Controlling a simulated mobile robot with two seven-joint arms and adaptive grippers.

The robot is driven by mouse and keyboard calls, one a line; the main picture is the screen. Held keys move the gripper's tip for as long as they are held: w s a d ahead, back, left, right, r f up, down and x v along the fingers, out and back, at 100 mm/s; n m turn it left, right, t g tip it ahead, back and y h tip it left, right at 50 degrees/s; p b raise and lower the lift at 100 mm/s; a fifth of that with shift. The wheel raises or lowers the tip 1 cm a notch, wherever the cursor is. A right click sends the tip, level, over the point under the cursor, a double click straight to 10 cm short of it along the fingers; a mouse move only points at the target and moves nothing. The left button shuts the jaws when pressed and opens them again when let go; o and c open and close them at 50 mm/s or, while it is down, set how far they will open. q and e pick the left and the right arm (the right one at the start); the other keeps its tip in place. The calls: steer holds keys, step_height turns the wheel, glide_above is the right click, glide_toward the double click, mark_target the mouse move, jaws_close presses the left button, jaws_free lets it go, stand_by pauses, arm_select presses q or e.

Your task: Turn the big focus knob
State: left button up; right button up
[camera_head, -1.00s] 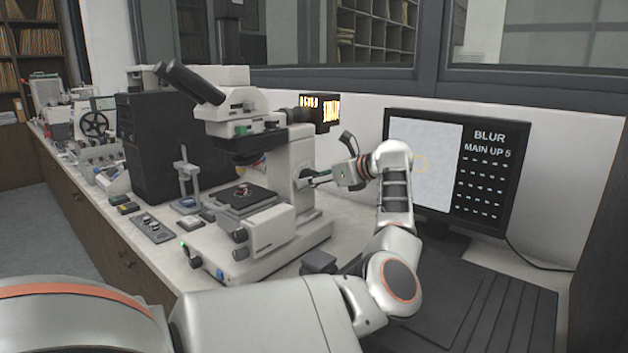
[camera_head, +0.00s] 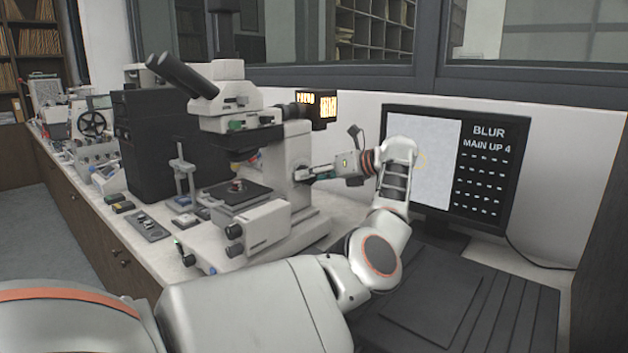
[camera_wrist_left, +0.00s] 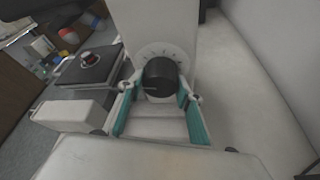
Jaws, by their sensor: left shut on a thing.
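The white microscope (camera_head: 285,150) stands on the bench with dark eyepieces at its upper left. Its big focus knob (camera_wrist_left: 162,78) shows in the left wrist view as a black round knob on the white column, with a marked dial behind it. My left gripper (camera_head: 305,174) reaches the column from the right in the head view. In the left wrist view its two teal-padded fingers (camera_wrist_left: 160,98) lie on either side of the knob, shut on it. In the head view the knob is mostly hidden by the gripper. My right gripper is not in view.
The monitor (camera_head: 487,165) at the right reads "BLUR" and "MAIN UP 4" beside a pale blank picture. The microscope stage (camera_head: 228,196) carries a small red and dark sample. A black box (camera_head: 150,140) stands behind the microscope.

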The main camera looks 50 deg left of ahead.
arm_select(q)
steer(key=shift+w+f+m+g+b, duration=0.1)
steer(key=shift+f+m+g+b, duration=0.25)
steer(key=shift+m+b, duration=0.3)
steer(key=shift+r+m+g+b, duration=0.25)
steer(key=shift+g+b, duration=0.05)
steer(key=shift+g, duration=0.05)
steer(key=shift+r, duration=0.1)
steer(key=o, duration=1.1)
steer(key=shift+v, duration=3.7)
